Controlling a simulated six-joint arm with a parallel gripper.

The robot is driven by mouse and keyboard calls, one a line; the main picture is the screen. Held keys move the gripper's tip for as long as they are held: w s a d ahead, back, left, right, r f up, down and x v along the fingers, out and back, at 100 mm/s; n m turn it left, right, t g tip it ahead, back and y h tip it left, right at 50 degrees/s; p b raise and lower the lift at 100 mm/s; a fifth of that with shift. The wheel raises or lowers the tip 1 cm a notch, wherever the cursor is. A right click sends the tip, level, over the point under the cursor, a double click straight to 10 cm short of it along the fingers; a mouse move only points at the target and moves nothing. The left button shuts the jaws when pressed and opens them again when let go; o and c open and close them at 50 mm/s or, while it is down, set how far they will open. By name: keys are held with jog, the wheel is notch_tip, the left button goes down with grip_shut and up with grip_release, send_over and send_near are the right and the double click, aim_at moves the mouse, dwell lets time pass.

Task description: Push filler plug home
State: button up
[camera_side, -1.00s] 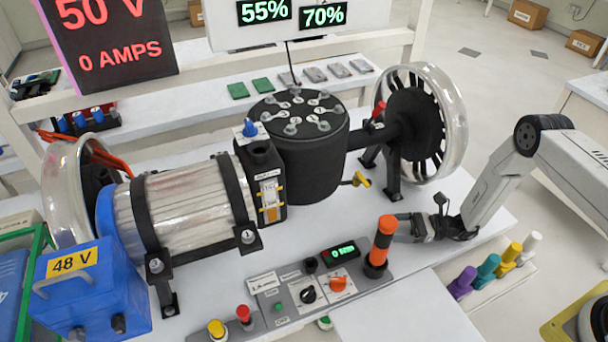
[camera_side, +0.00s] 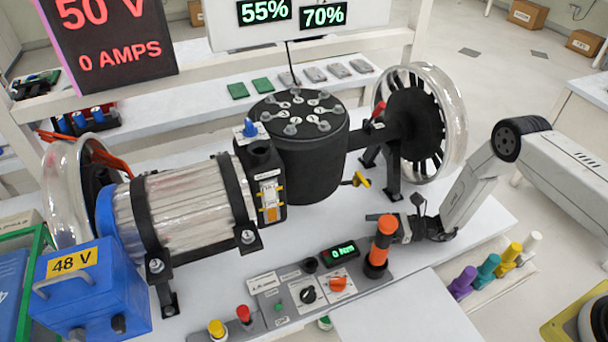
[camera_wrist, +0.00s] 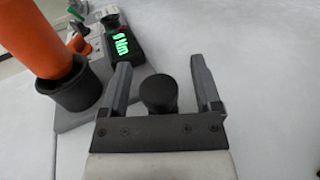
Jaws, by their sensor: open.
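A blue plug (camera_side: 250,128) stands upright at the black box (camera_side: 262,165) between the ribbed motor and the black drum; I cannot tell whether it is the filler plug or how deep it sits. A yellow-handled fitting (camera_side: 361,180) sticks out low by the drum, and a red-topped fitting (camera_side: 378,109) is on the axle tube. My gripper (camera_wrist: 160,66) is open, low over the white bench, right of these parts. In the side view my gripper (camera_side: 388,226) is partly hidden behind an orange and black cylinder. A dark round knob (camera_wrist: 158,92) shows between the fingers in the wrist view.
The orange and black cylinder (camera_side: 383,246) stands close by my gripper and shows left of the fingers in the wrist view (camera_wrist: 48,45). The control panel (camera_side: 300,290) has knobs and a green readout. Clear wheels flank the rig.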

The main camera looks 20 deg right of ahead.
grip_shut()
jog(key=shift+r, duration=0.2)
jog(key=shift+r, duration=0.8)
jog(key=s+d+r, duration=0.2)
jog(key=s+r, duration=0.9)
jog(key=s, duration=0.2)
jog(key=shift+s+d, duration=0.2)
jog(key=shift+s, duration=0.2)
jog(key=shift+r, duration=0.15)
